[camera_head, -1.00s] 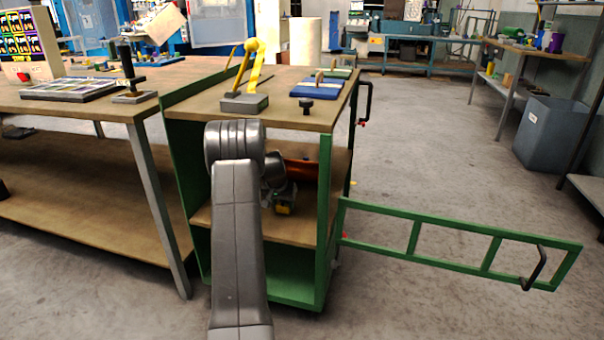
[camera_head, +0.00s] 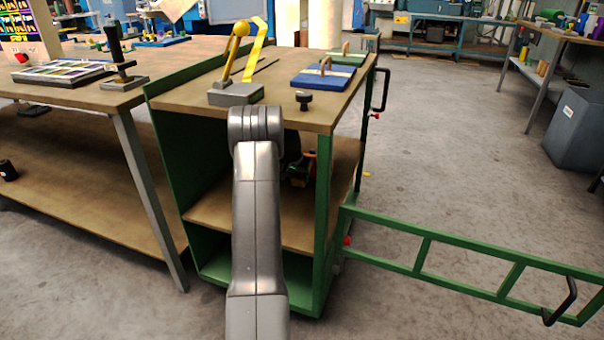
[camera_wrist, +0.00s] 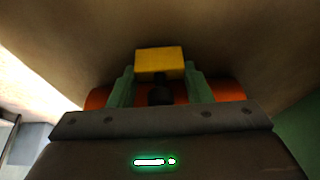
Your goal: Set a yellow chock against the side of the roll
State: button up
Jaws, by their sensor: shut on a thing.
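My gripper (camera_wrist: 160,72) is shut on a yellow chock (camera_wrist: 159,59), which sits between its two green fingers in the wrist view. The orange roll (camera_wrist: 236,90) shows behind the fingers, running left to right past both of them. I cannot tell whether the chock touches the roll. In the head view my arm reaches into the open green cabinet (camera_head: 323,230), above its middle shelf (camera_head: 225,213). My wrist and gripper there are dark, small and partly hidden by my arm. The roll is mostly hidden in that view.
The cabinet's top carries a grey block with a yellow lever (camera_head: 236,93), a black knob (camera_head: 304,99) and a blue plate (camera_head: 322,76). Its green frame door (camera_head: 470,262) stands open to the right. A workbench (camera_head: 75,95) stands close on the left. Floor beyond the door is clear.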

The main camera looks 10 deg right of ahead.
jog(key=shift+w+d+f, duration=0.1)
jog(key=shift+w+f, duration=0.05)
jog(key=shift+w, duration=0.25)
jog(key=shift+s, duration=0.3)
jog(key=shift+f, duration=0.1)
jog(key=o, duration=1.1)
